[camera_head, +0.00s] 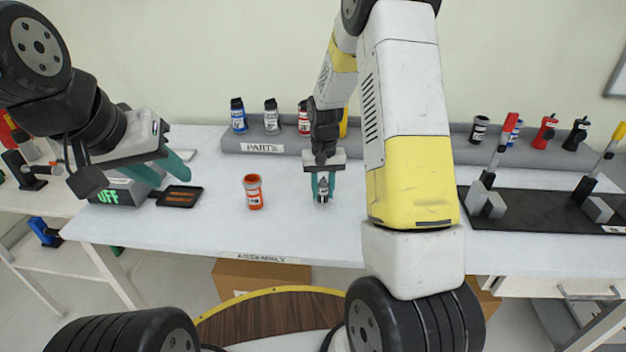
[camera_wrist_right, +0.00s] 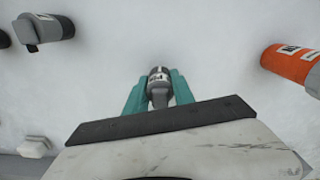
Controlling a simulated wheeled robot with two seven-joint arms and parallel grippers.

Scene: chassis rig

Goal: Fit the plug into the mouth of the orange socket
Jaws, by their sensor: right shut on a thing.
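The orange socket (camera_head: 253,192) stands upright on the white table, left of my right gripper (camera_head: 323,190). It also shows at the right edge of the right wrist view (camera_wrist_right: 290,65). My right gripper is shut on the grey plug (camera_head: 323,192), which sits between its teal fingers; in the right wrist view the plug (camera_wrist_right: 158,82) has a light band with dark marks. The plug is apart from the socket. My left gripper (camera_head: 160,170) is off to the left, with its teal fingers spread and nothing visible between them.
A grey parts rack (camera_head: 285,144) with several coloured connectors runs along the back. A black fixture board (camera_head: 540,217) with clamps is at right. The table front between is clear.

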